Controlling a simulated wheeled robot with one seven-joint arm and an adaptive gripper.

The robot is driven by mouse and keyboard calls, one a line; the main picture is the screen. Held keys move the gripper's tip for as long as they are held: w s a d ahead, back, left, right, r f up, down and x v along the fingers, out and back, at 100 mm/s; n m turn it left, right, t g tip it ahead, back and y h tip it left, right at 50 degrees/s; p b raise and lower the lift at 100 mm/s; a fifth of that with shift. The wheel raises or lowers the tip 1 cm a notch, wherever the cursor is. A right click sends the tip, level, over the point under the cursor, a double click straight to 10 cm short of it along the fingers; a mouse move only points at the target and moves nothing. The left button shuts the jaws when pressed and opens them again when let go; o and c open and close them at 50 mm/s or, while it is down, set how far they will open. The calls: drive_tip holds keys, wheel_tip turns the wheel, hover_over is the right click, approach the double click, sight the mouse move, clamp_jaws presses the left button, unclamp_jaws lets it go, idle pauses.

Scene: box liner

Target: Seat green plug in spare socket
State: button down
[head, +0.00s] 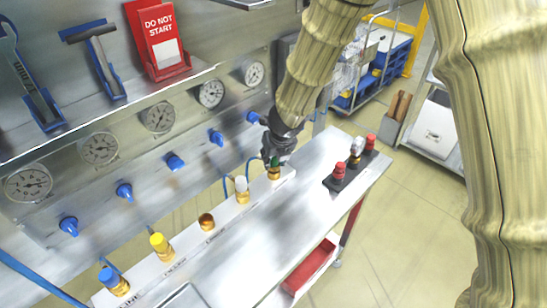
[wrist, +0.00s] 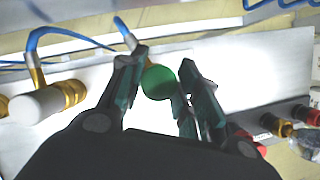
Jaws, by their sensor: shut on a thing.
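My gripper (head: 278,148) is at the far end of the white socket strip (head: 190,243). It is shut on the green plug (head: 274,161), just above a brass fitting (head: 274,174) on that strip. I cannot tell whether the brass belongs to the plug or the socket. In the wrist view the green plug (wrist: 158,82) shows its round top between the fingertips (wrist: 162,88). An open brass socket (head: 206,221) with no plug stands in the middle of the strip.
On the strip are a white plug (head: 241,185), a yellow plug (head: 158,242) and a blue plug (head: 109,277). A black holder (head: 345,176) with red and white plugs stands to the right. Blue valves (head: 175,161) and gauges line the panel behind. Blue hoses run close to the strip.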

drive_tip(key=shift+f, duration=0.3)
drive_tip(key=c, duration=0.9)
unclamp_jaws()
drive_tip(key=shift+c, duration=0.2)
drive_tip(key=v, duration=1.2)
drive_tip(key=shift+w+r, duration=0.1)
